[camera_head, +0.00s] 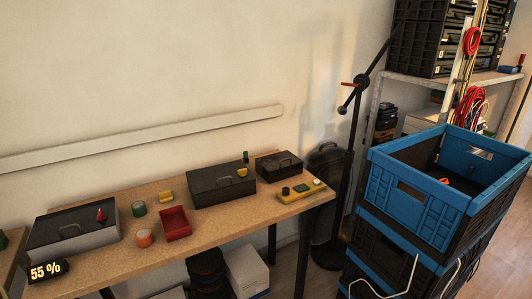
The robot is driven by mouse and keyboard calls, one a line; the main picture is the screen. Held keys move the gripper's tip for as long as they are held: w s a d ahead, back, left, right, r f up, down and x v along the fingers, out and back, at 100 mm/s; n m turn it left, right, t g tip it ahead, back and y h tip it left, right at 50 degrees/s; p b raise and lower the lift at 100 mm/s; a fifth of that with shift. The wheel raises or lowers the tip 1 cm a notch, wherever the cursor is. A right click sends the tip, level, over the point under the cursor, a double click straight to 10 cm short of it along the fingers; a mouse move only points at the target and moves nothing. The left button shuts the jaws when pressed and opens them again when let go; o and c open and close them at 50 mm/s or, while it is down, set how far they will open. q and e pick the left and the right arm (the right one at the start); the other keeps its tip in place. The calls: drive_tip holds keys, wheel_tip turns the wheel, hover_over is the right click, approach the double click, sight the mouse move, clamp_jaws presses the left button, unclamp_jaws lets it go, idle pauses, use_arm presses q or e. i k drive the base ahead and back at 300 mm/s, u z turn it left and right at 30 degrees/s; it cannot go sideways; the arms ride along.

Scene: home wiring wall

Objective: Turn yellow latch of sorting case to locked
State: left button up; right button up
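A dark sorting case (208,190) lies closed on the wooden workbench, right of the middle of its top. A small yellow latch (242,172) shows on the case near its right end. The latch is too small here to tell whether it is turned to locked or unlocked. Neither of my grippers is in view, and nothing is touching the case.
Stacked blue crates (408,208) stand to the right. A black stand (352,140) rises behind.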

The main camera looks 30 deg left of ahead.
sight(242, 173)
drive_tip(key=u, duration=0.6)
drive_tip(key=i, duration=1.25)
drive_tip(key=u, duration=1.15)
